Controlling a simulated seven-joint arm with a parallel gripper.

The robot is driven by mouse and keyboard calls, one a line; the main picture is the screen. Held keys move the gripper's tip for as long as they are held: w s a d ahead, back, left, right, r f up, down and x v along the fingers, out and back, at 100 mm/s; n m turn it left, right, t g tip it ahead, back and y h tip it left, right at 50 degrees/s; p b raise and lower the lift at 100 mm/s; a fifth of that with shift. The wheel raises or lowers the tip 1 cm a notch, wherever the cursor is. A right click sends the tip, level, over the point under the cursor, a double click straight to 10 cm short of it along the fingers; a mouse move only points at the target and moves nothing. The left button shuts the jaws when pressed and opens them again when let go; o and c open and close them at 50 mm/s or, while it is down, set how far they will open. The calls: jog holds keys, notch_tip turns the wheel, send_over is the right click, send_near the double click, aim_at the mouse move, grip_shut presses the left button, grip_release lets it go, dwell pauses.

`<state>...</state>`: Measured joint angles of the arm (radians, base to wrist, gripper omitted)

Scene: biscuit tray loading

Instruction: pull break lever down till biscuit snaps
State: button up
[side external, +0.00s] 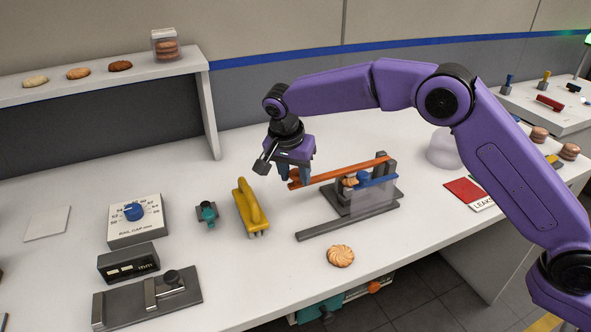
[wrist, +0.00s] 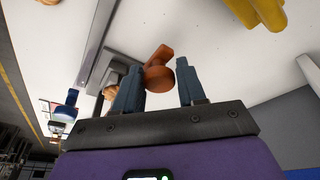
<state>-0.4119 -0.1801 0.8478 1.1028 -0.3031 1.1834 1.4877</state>
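The orange break lever (side external: 340,173) runs from a dark post at the back right of the snapping fixture (side external: 347,204), sloping slightly down to its handle end at my gripper. A biscuit (side external: 349,182) sits in the fixture beneath the lever, partly hidden by a blue bar (side external: 377,180) and a clear guard; I cannot tell whether it is whole. My gripper (side external: 295,178) points down at the handle end. In the wrist view its fingers (wrist: 159,68) stand apart on either side of the orange handle (wrist: 158,76), and I see no firm grip on it.
A yellow-handled tool (side external: 250,205) stands left of the lever. A loose round biscuit (side external: 340,256) lies in front of the fixture, near a dark rail (side external: 347,221). A gauge box with a blue knob (side external: 135,220) is further left. A red card (side external: 466,192) lies to the right.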

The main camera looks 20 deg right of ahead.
jog(key=shift+o, duration=1.1)
jog(key=shift+f, duration=0.2)
jog(key=shift+r, duration=0.2)
jog(key=v, duration=1.7)
jog(key=shift+s+a, duration=0.1)
jog(key=shift+a, duration=0.05)
